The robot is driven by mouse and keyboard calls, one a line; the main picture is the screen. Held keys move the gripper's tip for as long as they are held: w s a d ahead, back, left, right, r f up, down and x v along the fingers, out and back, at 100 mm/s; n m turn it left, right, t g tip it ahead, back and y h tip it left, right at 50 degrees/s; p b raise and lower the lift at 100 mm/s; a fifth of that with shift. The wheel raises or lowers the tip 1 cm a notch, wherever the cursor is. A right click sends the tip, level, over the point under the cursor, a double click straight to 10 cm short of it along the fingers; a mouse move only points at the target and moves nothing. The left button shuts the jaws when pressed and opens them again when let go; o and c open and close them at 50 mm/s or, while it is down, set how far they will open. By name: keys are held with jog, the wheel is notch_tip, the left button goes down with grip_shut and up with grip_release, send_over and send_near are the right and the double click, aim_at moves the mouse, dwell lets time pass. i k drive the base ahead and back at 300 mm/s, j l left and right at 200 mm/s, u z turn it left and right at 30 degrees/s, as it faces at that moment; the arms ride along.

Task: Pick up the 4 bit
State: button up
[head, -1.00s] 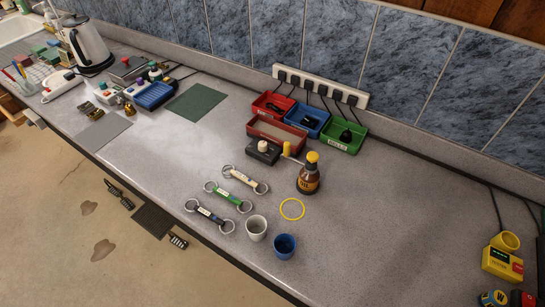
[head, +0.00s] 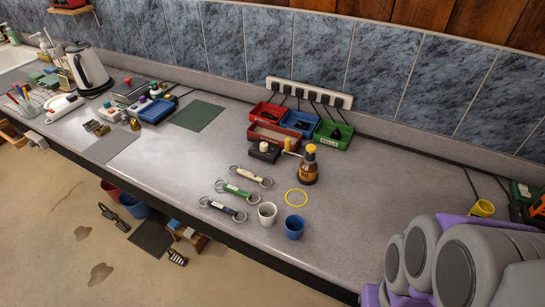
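Three horse bits with a ring at each end lie side by side on the grey counter. One has a cream bar (head: 250,177), one a green bar (head: 237,190), and one a dark blue bar (head: 222,208), nearest the front edge. Each bar carries small marks, too small to read, so I cannot tell which is the 4 bit. My arm fills the lower right corner, well to the right of the bits. My gripper does not show.
A white cup (head: 267,213) and a blue cup (head: 294,227) stand right of the bits. A yellow ring (head: 297,198) and a brown bottle (head: 306,168) are behind them. Red, blue and green trays (head: 333,134) sit by the wall. The counter (head: 390,190) is clear to the right.

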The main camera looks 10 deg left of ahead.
aim_at(240, 170)
jog(key=u, duration=1)
jog(key=i+j, duration=0.25)
jog(key=j, duration=0.15)
jog(key=i+j+u, duration=0.1)
jog(key=j, duration=0.25)
jog(key=i+j, duration=0.35)
